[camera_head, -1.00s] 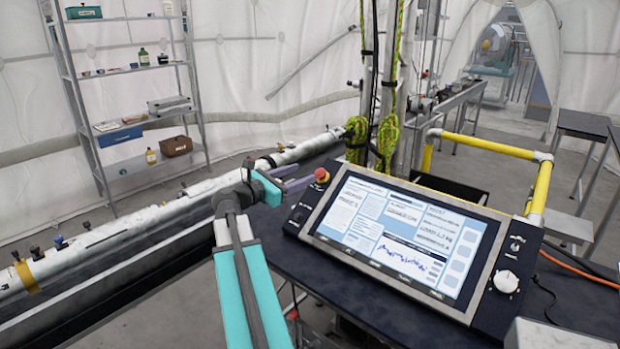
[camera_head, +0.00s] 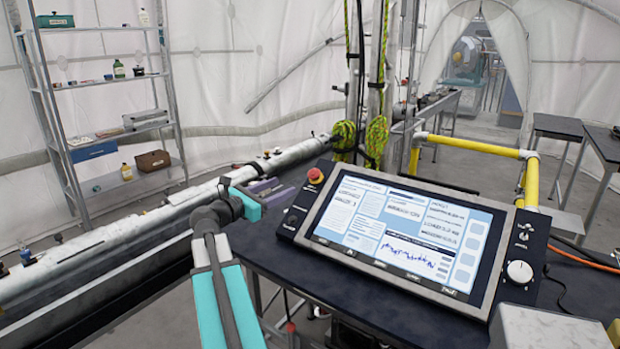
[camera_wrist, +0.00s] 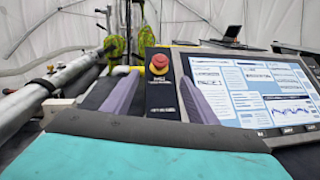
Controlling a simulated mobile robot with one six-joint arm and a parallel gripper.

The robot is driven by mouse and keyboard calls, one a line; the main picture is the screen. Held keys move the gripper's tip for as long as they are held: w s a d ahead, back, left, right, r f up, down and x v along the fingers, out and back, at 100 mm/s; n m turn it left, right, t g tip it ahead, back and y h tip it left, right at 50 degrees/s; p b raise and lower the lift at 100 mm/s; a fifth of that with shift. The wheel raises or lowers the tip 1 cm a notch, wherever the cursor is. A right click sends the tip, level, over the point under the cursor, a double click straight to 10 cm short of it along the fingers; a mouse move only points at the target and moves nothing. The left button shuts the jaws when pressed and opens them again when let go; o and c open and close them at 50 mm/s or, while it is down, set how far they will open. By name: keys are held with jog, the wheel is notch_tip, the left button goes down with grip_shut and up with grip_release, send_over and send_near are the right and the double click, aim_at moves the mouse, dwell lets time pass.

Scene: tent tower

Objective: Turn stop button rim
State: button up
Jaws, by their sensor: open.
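The red stop button (camera_head: 315,176) with its yellow rim sits at the upper left corner of the control panel (camera_head: 296,226), beside the lit screen. In the wrist view the stop button (camera_wrist: 159,64) appears ahead, between the two purple fingers. My gripper (camera_head: 272,190) is open and empty, just left of the panel in the head view. In the wrist view my gripper (camera_wrist: 158,95) has one finger on each side, with the button a little beyond the tips. No contact with the button shows.
The dark table (camera_head: 262,258) carries the panel. A white knob (camera_head: 519,271) is on the panel's right side. A long pipe (camera_head: 110,237) runs on the left. A yellow rail (camera_head: 470,146) and green ropes (camera_head: 376,140) stand behind the panel. A shelf (camera_head: 122,128) is at the back left.

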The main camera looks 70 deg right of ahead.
aim_at(311, 174)
jog(key=shift+d, duration=0.1)
jog(key=p+x, duration=0.2)
jog(key=x, duration=1.1)
jog(key=shift+s+d+p, duration=0.15)
jog(key=shift+d+p, duration=0.25)
jog(key=c, duration=1.1)
